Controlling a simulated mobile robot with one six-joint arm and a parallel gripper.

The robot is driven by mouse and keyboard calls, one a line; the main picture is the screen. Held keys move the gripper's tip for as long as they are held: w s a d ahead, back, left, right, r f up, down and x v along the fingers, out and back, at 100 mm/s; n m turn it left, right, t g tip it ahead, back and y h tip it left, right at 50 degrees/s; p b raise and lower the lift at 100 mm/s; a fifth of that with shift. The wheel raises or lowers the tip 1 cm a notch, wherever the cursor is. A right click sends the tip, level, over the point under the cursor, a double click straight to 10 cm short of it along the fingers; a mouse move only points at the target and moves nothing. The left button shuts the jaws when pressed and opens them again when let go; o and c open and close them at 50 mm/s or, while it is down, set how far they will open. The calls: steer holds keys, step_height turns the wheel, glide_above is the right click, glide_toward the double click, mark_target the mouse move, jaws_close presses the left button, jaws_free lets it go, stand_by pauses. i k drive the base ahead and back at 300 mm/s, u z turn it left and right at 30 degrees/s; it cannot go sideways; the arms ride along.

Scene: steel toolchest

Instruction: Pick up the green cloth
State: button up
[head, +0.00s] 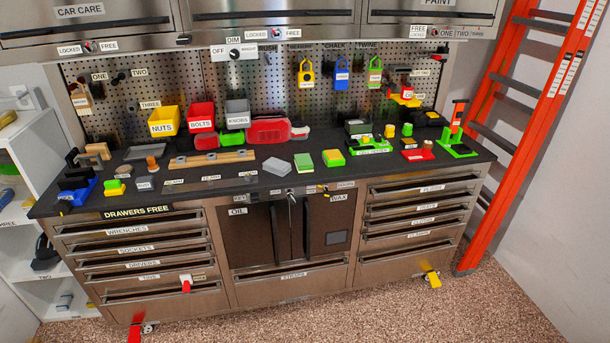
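A small green block-like piece (303,161), which looks like a folded green cloth, lies flat on the dark worktop (215,182) near its front edge, about the middle. It is too small to be sure of its material. A grey piece (277,166) of similar shape lies just left of it. A yellow and green piece (333,158) lies just right of it. My gripper is not in view, and nothing covers the green piece.
Yellow, red and grey bins (163,121) hang on the pegboard (290,82) behind. A red case (269,130) stands behind the green piece. Steel cabinets (275,12) overhang the worktop. An orange ladder (530,130) leans at the right. The speckled floor (300,322) in front is clear.

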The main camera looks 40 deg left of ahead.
mark_target(304, 163)
steer(key=k, duration=0.75)
steer(key=u, duration=4.6)
steer(key=i, duration=0.15)
steer(key=z, duration=2.2)
steer(key=i, duration=1.5)
steer(key=z, duration=0.05)
